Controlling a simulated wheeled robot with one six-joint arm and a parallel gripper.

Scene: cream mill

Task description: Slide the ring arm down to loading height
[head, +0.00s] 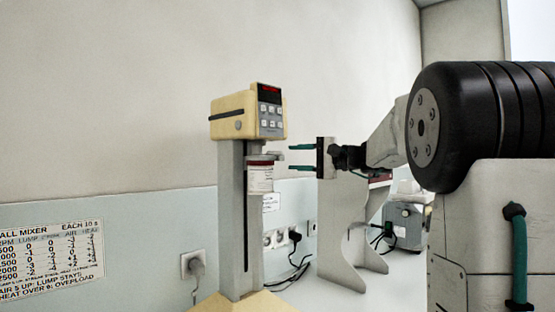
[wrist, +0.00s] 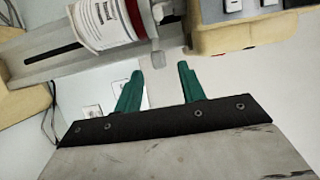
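The mixer stands against the wall with a cream head (head: 232,117) on an upright grey column (head: 230,220) with a dark slot. The ring arm (head: 262,157) sits high on the column, just under the head. A white labelled jar (head: 260,178) hangs in it; the jar also shows in the wrist view (wrist: 98,22). A small grey tab (wrist: 157,52) sticks out from the ring arm. My gripper (head: 291,157) is open and empty, its teal fingers pointing at the tab. In the wrist view the fingertips (wrist: 161,72) appear just short of the tab, one to each side.
A settings chart (head: 50,258) is on the wall at lower left. A plug in a socket (head: 194,265) and black cables (head: 292,262) are near the column. A grey device (head: 407,225) stands on the white counter behind my arm.

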